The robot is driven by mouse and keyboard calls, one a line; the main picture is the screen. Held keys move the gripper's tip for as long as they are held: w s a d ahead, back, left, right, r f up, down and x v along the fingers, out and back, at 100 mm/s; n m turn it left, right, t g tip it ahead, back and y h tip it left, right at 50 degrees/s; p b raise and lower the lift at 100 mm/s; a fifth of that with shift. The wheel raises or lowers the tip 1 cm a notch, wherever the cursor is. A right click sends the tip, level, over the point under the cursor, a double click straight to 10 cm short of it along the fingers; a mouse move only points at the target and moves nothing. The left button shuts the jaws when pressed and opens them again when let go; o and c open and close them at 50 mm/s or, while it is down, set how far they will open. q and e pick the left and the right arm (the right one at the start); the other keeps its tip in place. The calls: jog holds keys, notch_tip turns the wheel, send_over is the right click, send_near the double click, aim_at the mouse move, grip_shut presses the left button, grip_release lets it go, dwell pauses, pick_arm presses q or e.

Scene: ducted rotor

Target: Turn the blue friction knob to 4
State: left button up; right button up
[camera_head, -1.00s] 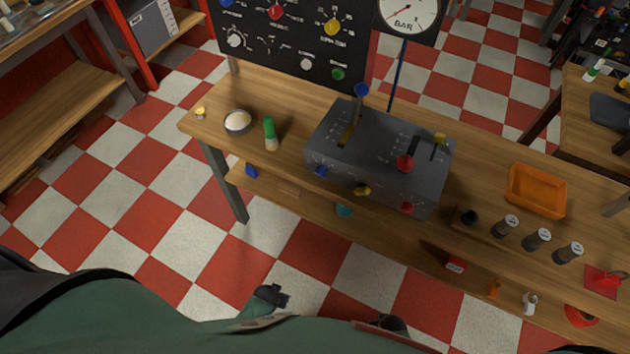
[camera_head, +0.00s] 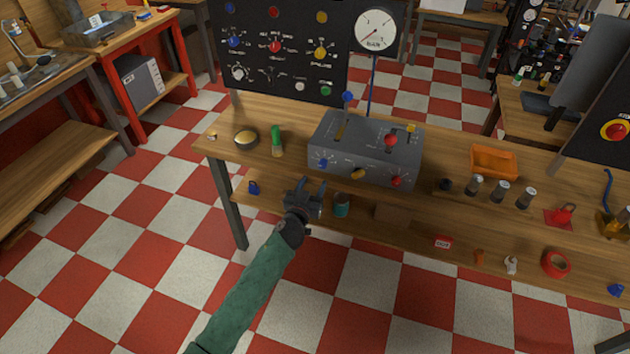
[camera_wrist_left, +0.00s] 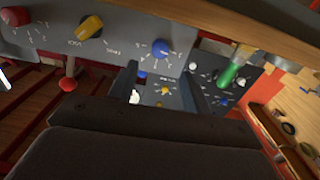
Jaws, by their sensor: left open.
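A grey lever box (camera_head: 366,150) stands on the workbench. A blue knob (camera_head: 322,163) sits at the left of its front face, with a yellow knob (camera_head: 358,174) and a red knob (camera_head: 396,181) to its right. In the left wrist view the blue knob (camera_wrist_left: 160,47) has tick marks around it; its label and setting are too small to read. My left gripper (camera_head: 307,187) is open and empty, in front of and below the blue knob, apart from it. In the wrist view its fingers (camera_wrist_left: 158,78) point towards the box front. My right gripper is out of view.
A black panel (camera_head: 290,62) with more knobs, one also blue (camera_head: 233,42), stands behind the bench. A teal can (camera_head: 341,205) stands on the lower shelf near my gripper.

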aim_at(322, 166)
pick_arm(q)
jog(key=p+x, duration=0.2)
jog(key=x, duration=0.4)
jog(key=shift+w, duration=0.2)
jog(key=shift+w+d+f, duration=0.1)
jog(key=shift+w+d, duration=0.15)
jog(key=shift+w, duration=0.45)
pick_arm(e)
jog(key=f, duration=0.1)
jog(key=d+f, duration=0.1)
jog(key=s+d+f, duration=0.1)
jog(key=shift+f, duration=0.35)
pick_arm(q)
jog(key=shift+c, duration=0.4)
jog(key=c, duration=0.9)
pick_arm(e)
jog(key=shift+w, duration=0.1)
